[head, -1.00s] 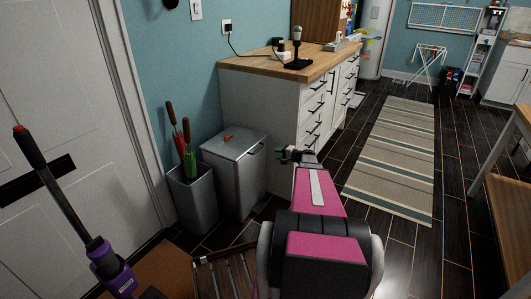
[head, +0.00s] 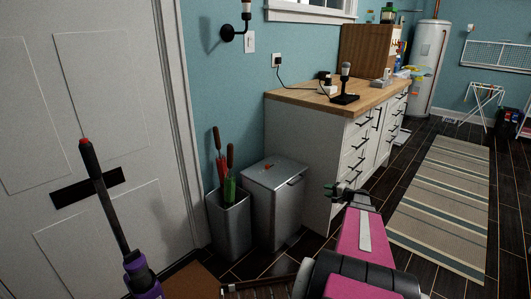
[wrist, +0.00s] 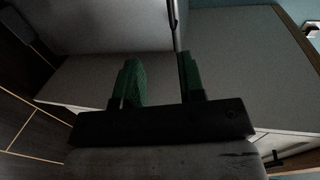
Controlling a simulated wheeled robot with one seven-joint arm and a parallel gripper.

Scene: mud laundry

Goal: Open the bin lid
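The bin (head: 277,212) is a grey metal box standing against the wall beside the white cabinet. Its lid (head: 283,167) looks shut, with a small handle at the front right edge and a small orange-red mark or object on top. My gripper (head: 331,191) is to the right of the bin in the head view, apart from the lid handle. In the wrist view, the two green fingers of my gripper (wrist: 161,78) are spread with nothing held between them. Pale flat surfaces lie beyond them; I cannot tell which are the bin's.
A white drawer cabinet (head: 310,150) with a wooden top is behind my gripper. A purple-black stick tool (head: 112,205) is at the left. A striped rug (head: 440,215) lies on open floor.

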